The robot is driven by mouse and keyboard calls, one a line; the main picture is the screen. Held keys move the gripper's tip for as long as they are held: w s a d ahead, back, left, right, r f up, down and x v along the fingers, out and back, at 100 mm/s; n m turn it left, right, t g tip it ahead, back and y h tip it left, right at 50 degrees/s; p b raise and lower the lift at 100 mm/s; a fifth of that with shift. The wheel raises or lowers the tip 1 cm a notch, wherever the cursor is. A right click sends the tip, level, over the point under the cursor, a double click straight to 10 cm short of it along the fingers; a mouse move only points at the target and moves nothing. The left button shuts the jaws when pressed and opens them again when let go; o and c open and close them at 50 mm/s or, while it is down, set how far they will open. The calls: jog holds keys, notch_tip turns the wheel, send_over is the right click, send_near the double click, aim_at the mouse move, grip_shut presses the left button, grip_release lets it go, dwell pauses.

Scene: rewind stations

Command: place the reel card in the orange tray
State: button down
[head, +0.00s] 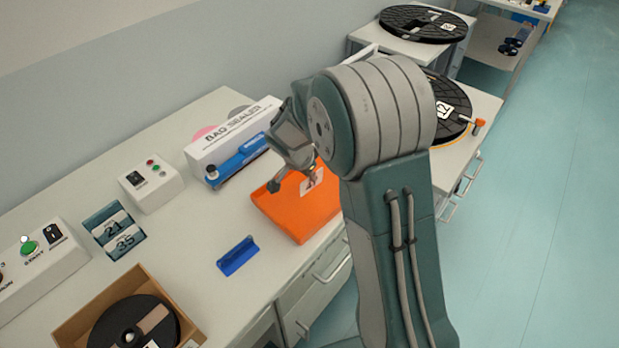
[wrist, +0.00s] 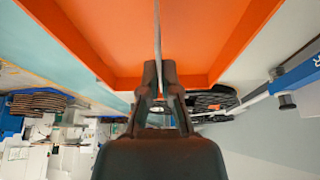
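The orange tray (head: 300,222) lies on the bench, partly hidden behind my arm. It fills the upper part of the wrist view (wrist: 215,65). The reel card (head: 313,181) is a small white card with dark and reddish print, over the tray in the head view. In the wrist view the card (wrist: 157,35) shows edge-on as a thin grey strip between the fingertips. My gripper (wrist: 159,80) is shut on the card, with the tray floor beyond it. Whether the card touches the tray floor cannot be told.
A bag sealer (head: 235,140) with a blue bar stands behind the tray. A blue holder (head: 238,256) lies in front-left of it. A cardboard box (head: 75,335) with a black reel, control boxes (head: 150,184) and a number display (head: 114,230) occupy the left bench.

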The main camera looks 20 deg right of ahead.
jog(key=shift+d+f, duration=0.3)
jog(key=shift+f, duration=0.3)
jog(key=shift+d, duration=0.2)
jog(key=c, duration=1.3)
grip_release()
jog(key=shift+a+f, duration=0.1)
jog(key=shift+a, duration=0.2)
jog(key=o, duration=0.5)
jog(key=shift+a, duration=0.3)
jog(key=shift+d, duration=0.3)
jog(key=shift+d+r, duration=0.1)
jog(key=shift+r, duration=0.1)
jog(key=v, duration=1)
jog(key=shift+a+r, duration=0.25)
jog(key=s+d+r+n+t+y, duration=0.1)
jog(key=s+d+r+n+y, duration=0.3)
jog(key=s+r, duration=0.7)
jog(key=s+r+n+t, duration=0.1)
jog(key=s+n, duration=0.6)
jog(key=s, duration=0.7)
jog(key=shift+s+n+t, duration=0.4)
jog(key=shift+t, duration=0.2)
